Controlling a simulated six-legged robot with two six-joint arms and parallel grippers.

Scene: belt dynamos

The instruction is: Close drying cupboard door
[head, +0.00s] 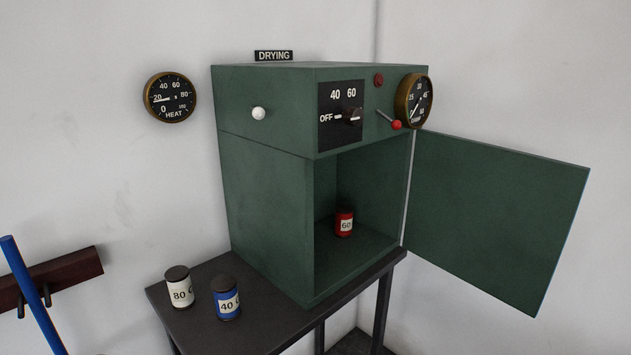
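The green drying cupboard (265,190) stands on a dark table under a sign reading DRYING. Its door (495,220) is hinged at the right edge of the front opening and stands wide open, swung out to the right. Inside, a red canister labelled 60 (344,224) sits upright on the cupboard floor. Neither of my grippers shows in the head view.
A white canister labelled 80 (179,288) and a blue canister labelled 40 (226,298) stand on the dark table (273,330), left of the cupboard. A lever with a red knob (396,125) and a gauge (413,101) stick out above the opening. A blue bar (32,295) is at lower left.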

